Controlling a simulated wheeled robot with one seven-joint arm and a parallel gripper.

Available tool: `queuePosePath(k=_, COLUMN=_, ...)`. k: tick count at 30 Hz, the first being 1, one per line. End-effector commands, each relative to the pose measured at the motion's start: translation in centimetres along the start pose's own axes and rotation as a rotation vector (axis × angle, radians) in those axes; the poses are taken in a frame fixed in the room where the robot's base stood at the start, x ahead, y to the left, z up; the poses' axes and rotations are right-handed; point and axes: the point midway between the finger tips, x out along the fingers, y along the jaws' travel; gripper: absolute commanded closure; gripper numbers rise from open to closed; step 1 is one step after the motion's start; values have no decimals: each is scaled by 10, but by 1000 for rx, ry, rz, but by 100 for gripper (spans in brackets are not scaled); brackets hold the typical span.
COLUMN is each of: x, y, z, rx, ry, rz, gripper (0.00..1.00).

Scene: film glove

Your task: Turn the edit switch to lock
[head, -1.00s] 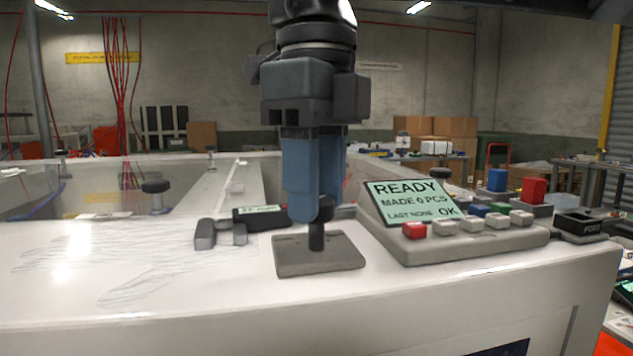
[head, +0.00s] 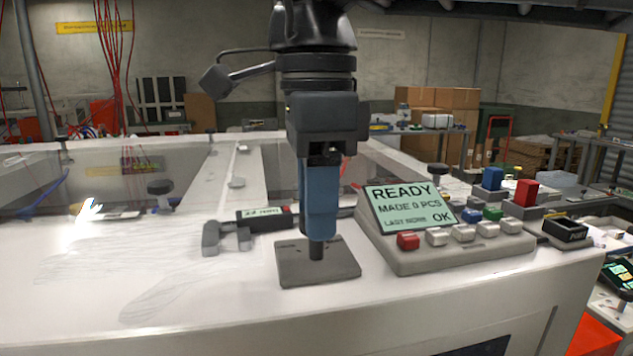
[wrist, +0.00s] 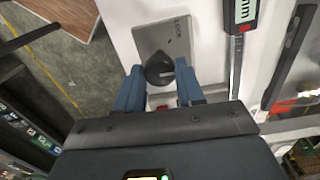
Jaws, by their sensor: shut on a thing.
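The edit switch is a dark round knob on a square grey plate (head: 300,264), near the front edge of the white machine top. In the head view only the dark lower part of the knob (head: 316,250) shows under my fingers. In the wrist view the knob (wrist: 159,70) sits between the tips of my two blue fingers, and small lettering, too small to read surely, marks the plate (wrist: 152,38). My gripper (head: 318,236) points straight down and is shut on the knob.
A control panel (head: 455,258) with a READY screen and several buttons stands close to the right of the plate. A grey caliper (head: 228,232) with a display lies just behind and to the left.

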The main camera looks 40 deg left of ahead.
Motion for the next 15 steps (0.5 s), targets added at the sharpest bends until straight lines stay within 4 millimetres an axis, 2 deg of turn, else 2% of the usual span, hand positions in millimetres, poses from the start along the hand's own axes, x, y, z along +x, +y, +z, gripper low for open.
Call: queuePosePath(k=15, x=-2, y=0, z=0, rx=-484, ry=-1, rz=-2, gripper=93)
